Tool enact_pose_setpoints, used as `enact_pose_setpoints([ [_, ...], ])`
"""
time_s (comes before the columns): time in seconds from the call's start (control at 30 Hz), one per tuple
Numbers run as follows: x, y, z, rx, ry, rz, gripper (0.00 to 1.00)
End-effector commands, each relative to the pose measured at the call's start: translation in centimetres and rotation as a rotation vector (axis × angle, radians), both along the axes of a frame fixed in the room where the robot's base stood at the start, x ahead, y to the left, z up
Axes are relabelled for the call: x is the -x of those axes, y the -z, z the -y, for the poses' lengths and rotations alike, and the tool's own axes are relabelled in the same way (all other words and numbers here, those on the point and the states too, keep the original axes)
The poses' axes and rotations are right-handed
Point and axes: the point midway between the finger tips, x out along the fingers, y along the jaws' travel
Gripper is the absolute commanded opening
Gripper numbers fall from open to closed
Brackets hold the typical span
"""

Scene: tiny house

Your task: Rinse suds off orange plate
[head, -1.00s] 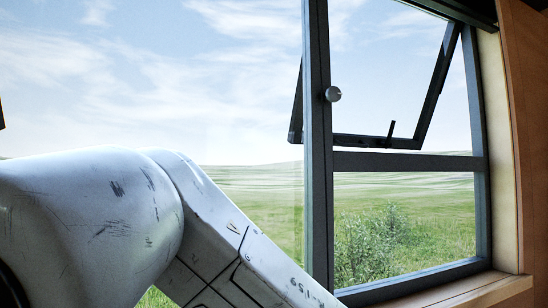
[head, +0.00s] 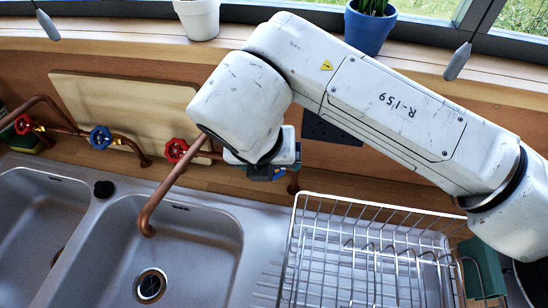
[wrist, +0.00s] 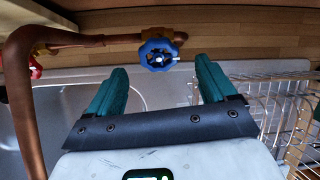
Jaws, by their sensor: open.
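No orange plate and no suds show in either view. The right sink basin (head: 205,255) is empty, with a dark drain (head: 150,285). A copper spout (head: 170,188) reaches over it, and the pipe also shows in the wrist view (wrist: 22,110). A red valve (head: 176,151) sits behind the spout. My gripper (wrist: 160,72) is open and empty, its two teal fingers apart. A blue valve (wrist: 158,54) shows beyond and between the fingertips, touching neither as far as I can tell. In the head view my arm mostly hides the gripper.
A wire dish rack (head: 375,265) stands right of the basin, with no dishes visible in it. The left basin (head: 35,205), another blue valve (head: 101,137) and red valve (head: 23,124) lie left. A wooden board (head: 125,100) leans behind. Pots (head: 197,18) (head: 368,30) stand on the sill.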

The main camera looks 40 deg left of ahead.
Motion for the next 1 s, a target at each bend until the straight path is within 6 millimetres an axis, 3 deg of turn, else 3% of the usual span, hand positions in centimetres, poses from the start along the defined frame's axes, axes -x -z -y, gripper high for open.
enact_pose_setpoints([
  [0.3,-1.4,3.5,-0.7,-0.003,0.001,-0.001,0.84],
  [0.67,-1.5,4.0,-0.8,-0.002,-0.001,0.001,0.84],
  [1.0,-1.5,4.0,-0.8,-0.002,-0.001,0.001,0.53],
])
